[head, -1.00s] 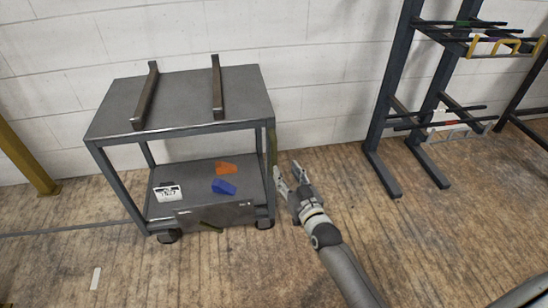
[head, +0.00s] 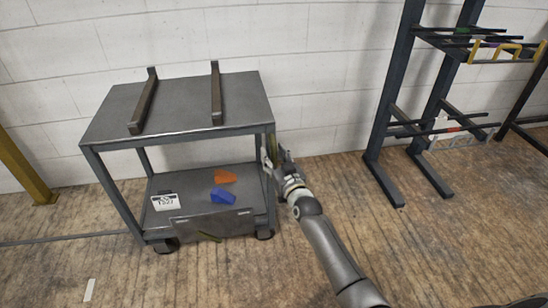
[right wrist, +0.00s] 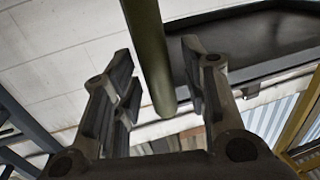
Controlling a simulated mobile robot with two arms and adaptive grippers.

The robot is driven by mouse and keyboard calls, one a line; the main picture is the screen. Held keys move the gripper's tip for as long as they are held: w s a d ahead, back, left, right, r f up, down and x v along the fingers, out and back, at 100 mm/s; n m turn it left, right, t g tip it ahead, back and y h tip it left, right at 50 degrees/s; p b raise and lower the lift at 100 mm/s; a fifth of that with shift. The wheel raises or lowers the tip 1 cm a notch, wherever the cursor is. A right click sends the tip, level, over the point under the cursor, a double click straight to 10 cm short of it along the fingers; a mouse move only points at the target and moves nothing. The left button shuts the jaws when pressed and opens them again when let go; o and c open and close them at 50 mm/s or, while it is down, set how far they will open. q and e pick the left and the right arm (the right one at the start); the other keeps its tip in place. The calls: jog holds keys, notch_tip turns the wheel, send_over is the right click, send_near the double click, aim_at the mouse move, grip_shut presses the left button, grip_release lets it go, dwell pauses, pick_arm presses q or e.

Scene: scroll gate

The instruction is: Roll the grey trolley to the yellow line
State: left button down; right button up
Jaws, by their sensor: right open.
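The grey trolley (head: 180,93) stands against the white wall in the head view, with a top deck and a lower shelf. An upright olive bar (head: 272,143) is on its right side, mostly hidden behind my right gripper (head: 270,157). In the right wrist view, the olive bar (right wrist: 149,50) stands between the two open fingers of the right gripper (right wrist: 160,82), with a gap visible on both sides. My left gripper is not in view. I cannot make out a yellow line on the floor.
Two dark rails lie on the top deck. An orange block (head: 225,176), a blue block (head: 222,196) and a white label card (head: 165,202) are on the lower shelf. A dark rack (head: 385,130) stands to the right, a yellow post (head: 25,167) at left. The front floor is mostly clear.

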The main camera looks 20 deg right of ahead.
jog(key=shift+w, duration=0.1)
jog(key=shift+c, duration=0.2)
grip_shut()
jog(key=shift+a, duration=0.1)
